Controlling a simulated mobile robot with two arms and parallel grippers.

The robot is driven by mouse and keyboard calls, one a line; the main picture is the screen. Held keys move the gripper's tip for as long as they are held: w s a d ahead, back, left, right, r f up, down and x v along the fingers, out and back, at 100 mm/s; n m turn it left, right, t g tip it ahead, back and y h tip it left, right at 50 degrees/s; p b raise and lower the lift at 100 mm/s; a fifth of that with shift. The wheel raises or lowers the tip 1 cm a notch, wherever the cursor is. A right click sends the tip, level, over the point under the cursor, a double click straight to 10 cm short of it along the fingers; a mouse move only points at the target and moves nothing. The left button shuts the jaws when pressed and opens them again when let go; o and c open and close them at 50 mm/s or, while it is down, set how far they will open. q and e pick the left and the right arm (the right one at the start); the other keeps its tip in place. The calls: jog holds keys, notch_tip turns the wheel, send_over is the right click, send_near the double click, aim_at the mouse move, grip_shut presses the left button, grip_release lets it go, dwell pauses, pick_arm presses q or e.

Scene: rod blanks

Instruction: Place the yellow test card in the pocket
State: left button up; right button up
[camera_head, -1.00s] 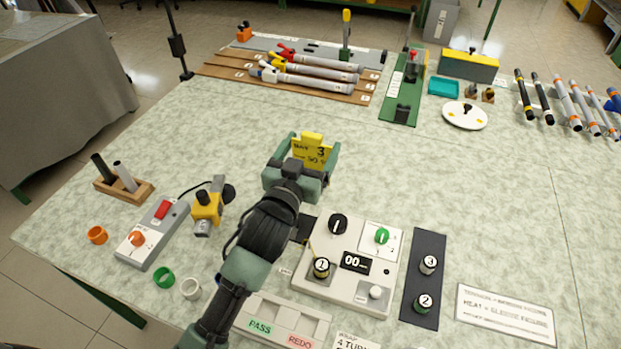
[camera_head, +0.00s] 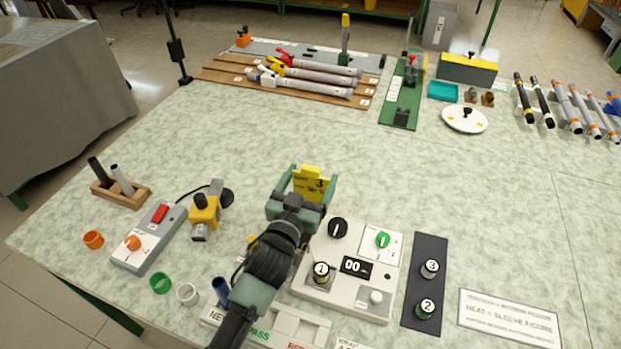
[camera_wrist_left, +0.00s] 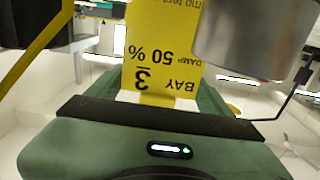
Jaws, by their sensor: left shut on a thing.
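The yellow test card (camera_head: 312,184) stands upright between the jaws of my left gripper (camera_head: 303,190), above the table just behind the white control box. My left gripper is shut on the card. In the left wrist view the card (camera_wrist_left: 160,45) fills the upper middle, with its print "BAY 3" and "50 %" upside down. The white tray (camera_head: 300,325) marked PASS and REDO lies at the near edge, partly hidden by my left arm. I cannot tell which thing is the pocket. My right gripper is not in view.
The control box (camera_head: 345,270) has knobs and a display. Right of it is a dark strip (camera_head: 427,255) with numbered knobs. A yellow tool (camera_head: 205,212), a grey switch box (camera_head: 148,238) and loose rings lie left. The table's middle right is clear.

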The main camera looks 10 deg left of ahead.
pick_arm(q)
jog(key=o, duration=1.3)
jog(key=shift+f, duration=0.1)
